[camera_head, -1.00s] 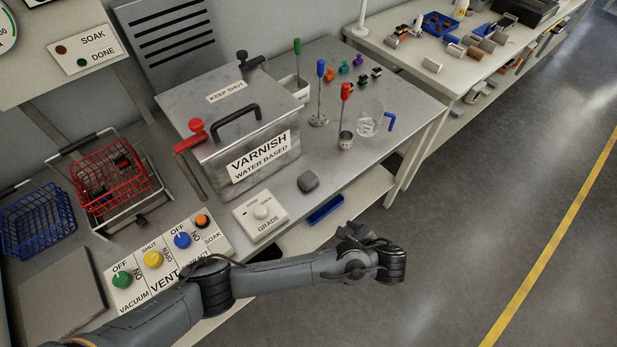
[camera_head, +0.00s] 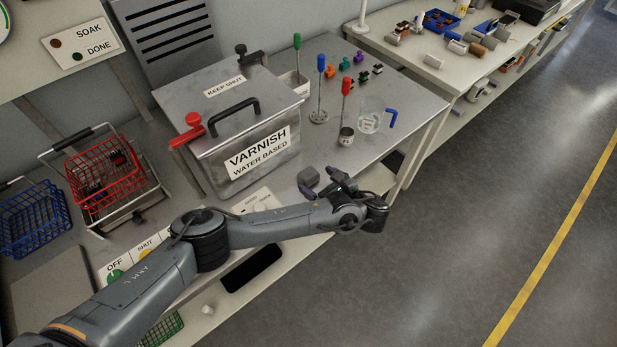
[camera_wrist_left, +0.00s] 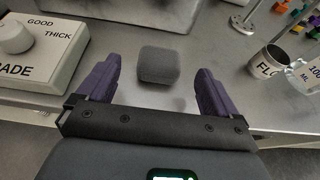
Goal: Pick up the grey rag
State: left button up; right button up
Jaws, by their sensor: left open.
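The grey rag (camera_head: 309,177) is a small, rounded dark-grey block. It lies on the metal bench top near the front edge, in front of the varnish tank (camera_head: 245,135). In the left wrist view the rag (camera_wrist_left: 159,65) sits ahead of my left gripper (camera_wrist_left: 155,88), roughly centred between its two purple fingers. The fingers are apart with nothing between them, so the gripper is open. In the head view my left gripper (camera_head: 322,186) is just beside the rag, on its near side. I see no right gripper in either view.
The grade dial box (camera_wrist_left: 38,48) stands left of the rag. A small metal cup (camera_wrist_left: 271,62) and a clear beaker (camera_head: 370,118) with a blue handle stand to the right. Red (camera_head: 105,172) and blue (camera_head: 34,215) wire baskets are at the left. Bench around the rag is clear.

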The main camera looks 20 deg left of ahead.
aim_at(310, 175)
pick_arm(q)
jog(key=b+x, duration=0.1)
jog(key=x, duration=0.3)
jog(key=shift+w+a+f, duration=0.15)
jog(key=shift+a+f, duration=0.1)
jog(key=shift+a, duration=0.05)
jog(key=c, duration=1)
jog(key=shift+c, duration=0.2)
jog(key=shift+r, duration=0.2)
